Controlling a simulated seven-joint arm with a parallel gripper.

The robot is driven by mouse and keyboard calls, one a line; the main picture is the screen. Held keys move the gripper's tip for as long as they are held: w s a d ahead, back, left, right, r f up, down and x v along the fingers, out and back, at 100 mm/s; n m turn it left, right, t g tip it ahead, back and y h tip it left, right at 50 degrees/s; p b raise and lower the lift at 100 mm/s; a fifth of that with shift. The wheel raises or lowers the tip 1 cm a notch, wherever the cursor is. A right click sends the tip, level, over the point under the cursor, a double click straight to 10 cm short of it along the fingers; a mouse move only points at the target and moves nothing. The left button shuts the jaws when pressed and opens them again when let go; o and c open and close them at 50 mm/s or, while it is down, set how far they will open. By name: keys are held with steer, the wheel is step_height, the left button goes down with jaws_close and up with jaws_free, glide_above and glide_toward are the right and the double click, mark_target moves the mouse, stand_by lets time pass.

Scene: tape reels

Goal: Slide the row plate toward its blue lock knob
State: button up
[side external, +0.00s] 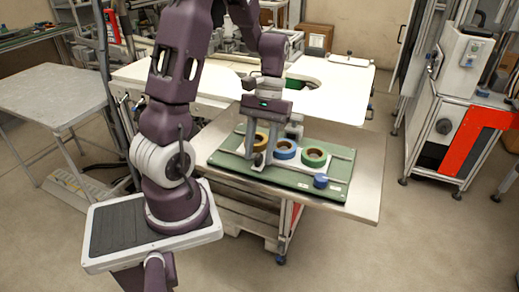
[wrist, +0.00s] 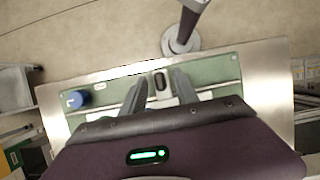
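The green board (side external: 230,162) lies on a metal table and carries a row of tape reels: tan (side external: 261,141), blue (side external: 285,149) and green (side external: 314,157). A pale strip beneath the reels seems to be the row plate; its outline is hard to make out. The blue lock knob (side external: 320,181) stands at the board's near right corner, and at the left in the wrist view (wrist: 78,99). My gripper (side external: 258,158) is low over the board's near left side, fingers apart. In the wrist view a small dark upright piece (wrist: 160,82) shows between the fingertips (wrist: 158,78); contact cannot be told.
The metal tabletop (side external: 358,200) is bare around the board. A white bench (side external: 335,90) stands behind it. A grey table (side external: 50,95) is at the left, and a machine cabinet (side external: 450,125) at the right, apart from the board.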

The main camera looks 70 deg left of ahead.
jaws_close()
stand_by(1.3)
